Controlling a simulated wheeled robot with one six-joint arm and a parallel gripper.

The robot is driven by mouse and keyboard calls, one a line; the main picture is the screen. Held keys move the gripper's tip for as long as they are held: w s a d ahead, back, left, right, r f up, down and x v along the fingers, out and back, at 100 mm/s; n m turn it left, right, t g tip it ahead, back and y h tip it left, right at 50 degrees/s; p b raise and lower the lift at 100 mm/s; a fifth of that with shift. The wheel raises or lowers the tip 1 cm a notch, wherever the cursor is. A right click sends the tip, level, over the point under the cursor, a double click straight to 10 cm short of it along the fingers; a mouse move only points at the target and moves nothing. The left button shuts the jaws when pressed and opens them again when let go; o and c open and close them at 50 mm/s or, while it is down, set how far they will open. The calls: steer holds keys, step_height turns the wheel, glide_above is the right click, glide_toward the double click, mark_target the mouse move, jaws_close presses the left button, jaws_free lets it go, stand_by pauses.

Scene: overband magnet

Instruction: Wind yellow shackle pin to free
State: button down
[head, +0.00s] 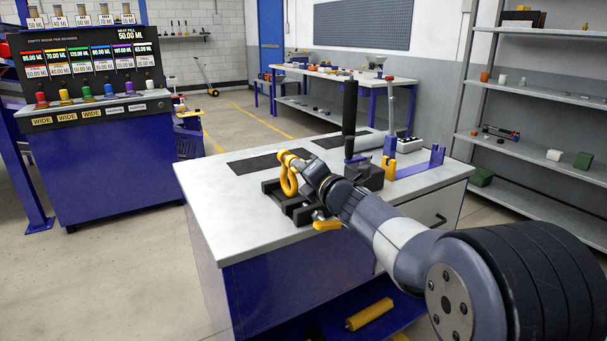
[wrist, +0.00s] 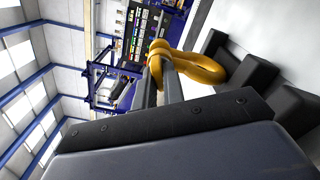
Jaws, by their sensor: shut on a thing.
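A yellow shackle (head: 289,184) stands upright at black blocks (head: 285,195) on the grey-white bench. Its curved bow (wrist: 207,68) shows large in the wrist view, beside the dark blocks (wrist: 235,75). My gripper (head: 299,163) reaches the shackle's upper end from the right. In the wrist view my gripper's two long fingers (wrist: 161,70) are shut on the yellow pin head (wrist: 158,47) at their tips. The pin's shank and thread are hidden, so I cannot tell how far it is wound.
An orange handle (head: 326,225) sticks out at the front of the blocks. Behind my wrist stand a tall black lever (head: 350,115), a yellow fork-shaped holder (head: 389,168) and a blue bracket (head: 437,155). Dark mats (head: 262,162) lie on the bench. The bench's left front is clear.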

steer(key=n+b, duration=0.2)
steer(key=shift+f+n, duration=0.15)
steer(key=shift+n, duration=0.25)
steer(key=shift+n+b, duration=0.3)
steer(key=shift+n, duration=0.1)
steer(key=shift+n+b, duration=0.8)
steer(key=shift+b, duration=0.05)
steer(key=shift+n+b, duration=0.75)
steer(key=shift+n, duration=0.85)
